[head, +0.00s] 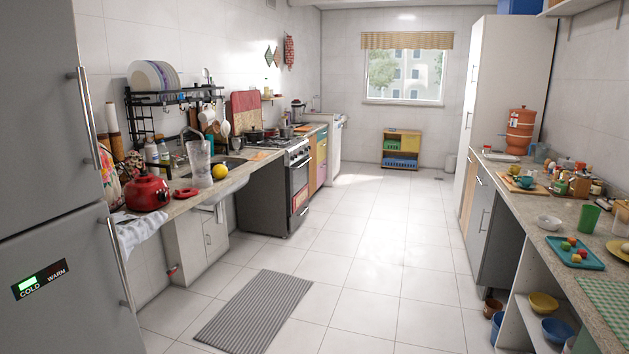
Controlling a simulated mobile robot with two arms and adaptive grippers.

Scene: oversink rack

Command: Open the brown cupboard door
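A light-brown cupboard door (467,190) shows at a steep angle under the right counter, between a grey door (484,215) and the tall white cupboard. It looks shut; its handle is too small to tell. A narrow orange-brown front (313,171) also shows beyond the stove on the left, beside coloured drawers (321,158). I cannot tell from the view alone which of the two is the brown cupboard door. Neither of my grippers is in view.
The tiled floor (370,270) is clear down the middle, with a grey striped mat (255,312) at the left. A grey fridge (60,180) stands close on the left. The right counter (540,205) is cluttered. Bowls (543,303) sit on open shelves below it.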

